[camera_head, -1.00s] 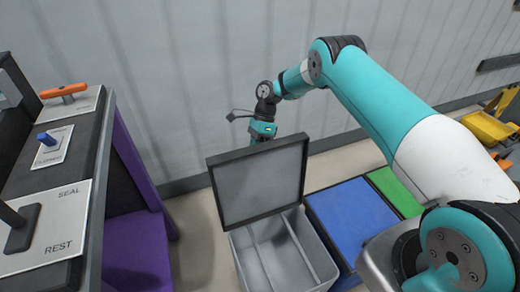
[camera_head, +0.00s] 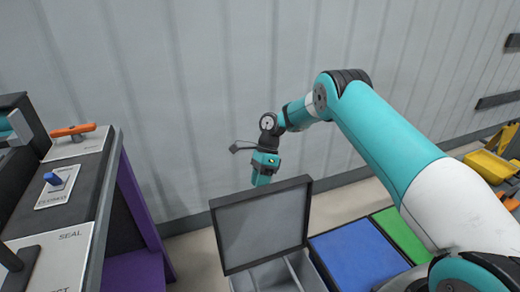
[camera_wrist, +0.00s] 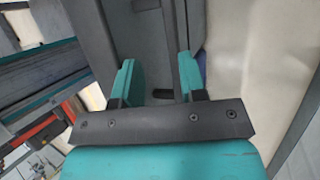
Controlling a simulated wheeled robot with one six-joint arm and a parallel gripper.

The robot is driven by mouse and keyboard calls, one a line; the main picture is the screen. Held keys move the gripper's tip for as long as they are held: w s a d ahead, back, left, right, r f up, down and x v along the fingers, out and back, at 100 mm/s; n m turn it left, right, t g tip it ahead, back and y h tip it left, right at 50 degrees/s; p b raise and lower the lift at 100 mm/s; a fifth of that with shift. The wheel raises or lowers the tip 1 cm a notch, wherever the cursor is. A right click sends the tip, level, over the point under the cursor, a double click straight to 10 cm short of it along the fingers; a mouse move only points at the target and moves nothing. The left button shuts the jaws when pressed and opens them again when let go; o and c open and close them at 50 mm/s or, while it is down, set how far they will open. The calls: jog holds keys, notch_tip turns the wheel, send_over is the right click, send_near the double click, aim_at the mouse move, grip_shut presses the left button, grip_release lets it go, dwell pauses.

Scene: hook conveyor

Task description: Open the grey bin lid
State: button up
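The grey bin (camera_head: 282,277) stands on the floor in the head view, cut off by the bottom edge. Its lid (camera_head: 262,228) is raised, a grey panel with a dark frame standing steeply at the bin's back edge. My gripper (camera_head: 261,183) points down just behind the lid's top edge in the head view, its fingertips hidden there. In the wrist view my gripper (camera_wrist: 157,75) has its two teal fingers spread apart. A grey surface and a dark bar show beyond and between them; I cannot tell whether the fingers touch anything.
A blue bin lid (camera_head: 358,255) and a green one (camera_head: 404,235) lie flat to the right. A console (camera_head: 72,200) with an orange handle (camera_head: 73,131) and a blue switch (camera_head: 53,179) stands at left. The corrugated wall (camera_head: 230,70) is close behind my gripper.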

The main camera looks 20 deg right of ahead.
notch_tip(320, 180, up, 16)
jog(key=p, duration=0.5)
jog(key=shift+f, duration=0.2)
